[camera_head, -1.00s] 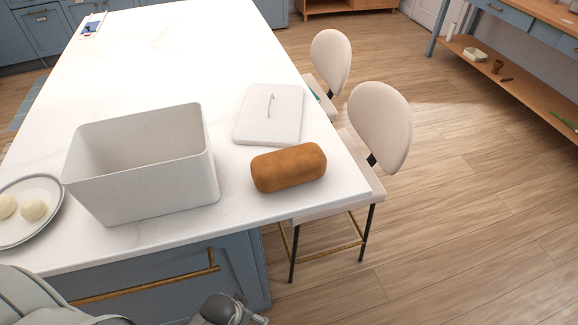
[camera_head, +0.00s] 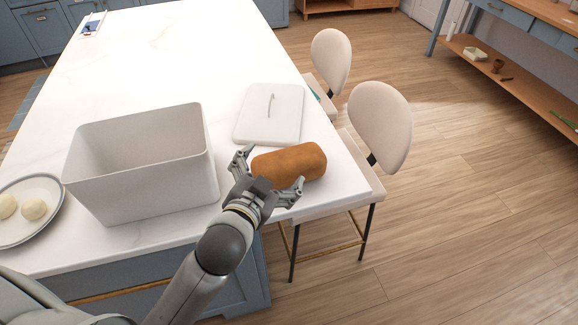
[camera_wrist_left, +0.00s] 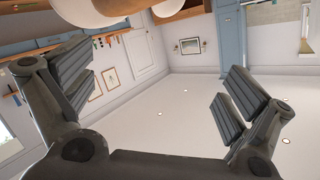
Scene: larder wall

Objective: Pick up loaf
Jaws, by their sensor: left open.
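The brown loaf (camera_head: 291,164) lies on the white counter near its right front corner. My left gripper (camera_head: 268,172) is open at the loaf's near left end, one finger at the far left side and the other along the near side. I cannot tell whether a finger touches the loaf. In the left wrist view my two open fingers (camera_wrist_left: 155,90) stand wide apart with nothing between them. A brown shape at the top edge of that view may be the loaf, cut off. My right gripper is not in view.
A white open bin (camera_head: 140,203) stands left of my left gripper, and a white lid (camera_head: 255,128) with a handle lies behind the loaf. A plate (camera_head: 50,190) with pale round pieces is at the far left. Two chairs (camera_head: 380,125) stand along the counter's right edge.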

